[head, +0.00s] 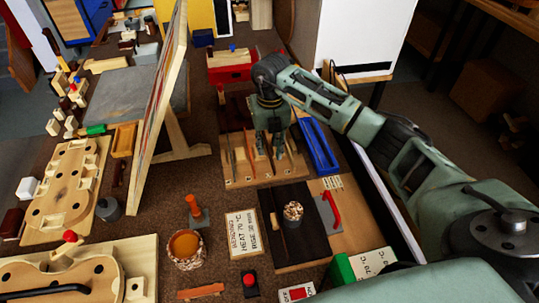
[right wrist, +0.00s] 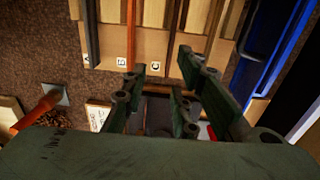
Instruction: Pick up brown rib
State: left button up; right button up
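A light wooden rack (head: 238,183) holds several thin rib strips in slots. An orange-brown strip (right wrist: 131,35) and a darker strip (right wrist: 91,30) stand at the left of the rack in the right wrist view. I cannot tell for certain which one is the brown rib. My right gripper (head: 270,152) points down over the right part of the rack, hiding some slots. In the right wrist view its fingers (right wrist: 168,85) are apart with no strip visibly held. My left gripper is not in view.
A blue tray (head: 318,146) lies close right of the rack. A tall leaning panel (head: 160,100) stands to the left. Brown bench surface is free between panel and rack.

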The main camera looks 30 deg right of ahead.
aim_at(273, 168)
jog(key=f+b, duration=0.2)
jog(key=f, duration=0.1)
jog(key=shift+d+f, duration=0.1)
jog(key=shift+d, duration=0.3)
jog(key=f+b, duration=0.1)
jog(key=f, duration=0.1)
jog(key=f+b, duration=0.1)
jog(key=b, duration=0.1)
jog(key=shift+s+d+f, duration=0.15)
jog(key=shift+d+f, duration=0.05)
jog(key=shift+f, duration=0.15)
jog(key=shift+f+b, duration=0.3)
jog(key=shift+f, duration=0.1)
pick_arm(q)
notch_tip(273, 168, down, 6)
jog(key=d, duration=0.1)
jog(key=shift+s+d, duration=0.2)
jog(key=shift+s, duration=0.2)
pick_arm(e)
grip_shut()
